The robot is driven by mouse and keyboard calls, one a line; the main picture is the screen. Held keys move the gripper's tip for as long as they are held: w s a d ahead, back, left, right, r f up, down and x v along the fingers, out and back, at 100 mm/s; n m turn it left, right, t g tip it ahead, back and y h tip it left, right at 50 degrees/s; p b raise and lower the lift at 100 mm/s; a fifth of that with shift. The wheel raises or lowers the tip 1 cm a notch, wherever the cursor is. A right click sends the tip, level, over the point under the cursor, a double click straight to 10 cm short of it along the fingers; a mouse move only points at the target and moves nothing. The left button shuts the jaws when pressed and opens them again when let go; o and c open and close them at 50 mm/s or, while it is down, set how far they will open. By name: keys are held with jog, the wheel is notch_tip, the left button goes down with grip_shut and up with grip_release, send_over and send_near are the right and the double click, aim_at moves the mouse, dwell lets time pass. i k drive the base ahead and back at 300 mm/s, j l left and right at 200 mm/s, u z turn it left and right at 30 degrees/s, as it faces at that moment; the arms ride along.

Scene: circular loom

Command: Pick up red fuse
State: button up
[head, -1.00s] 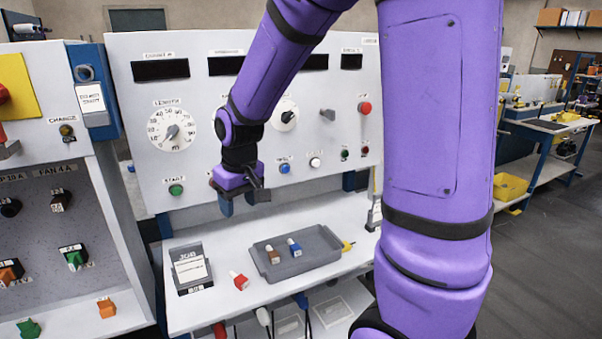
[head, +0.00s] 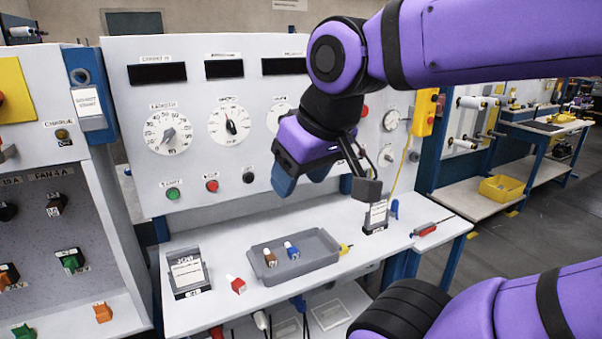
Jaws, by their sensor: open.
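The red fuse (head: 238,285), a small red block with a white end, lies on the white bench top (head: 215,315). It is just left of a grey tray (head: 262,275), between the tray and a dark labelled box. My gripper (head: 325,180) is open and appears empty. It hangs in front of the panel, above and to the right of the red fuse, well apart from it. The tray holds a brown fuse (head: 270,258) and a blue fuse (head: 292,250).
The dark labelled box (head: 188,272) stands left of the fuse. The panel (head: 120,150) with dials and buttons rises behind the bench. A small sign stand (head: 376,215) and a red-handled tool (head: 425,231) are at right. A cabinet with coloured plugs (head: 72,262) stands at left.

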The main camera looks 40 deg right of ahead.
aim_at(238, 285)
jog(key=i+l+z, duration=0.2)
jog(key=z, duration=0.3)
jog(key=i+l+z, duration=0.1)
jog(key=i+z, duration=0.2)
jog(key=z, duration=0.2)
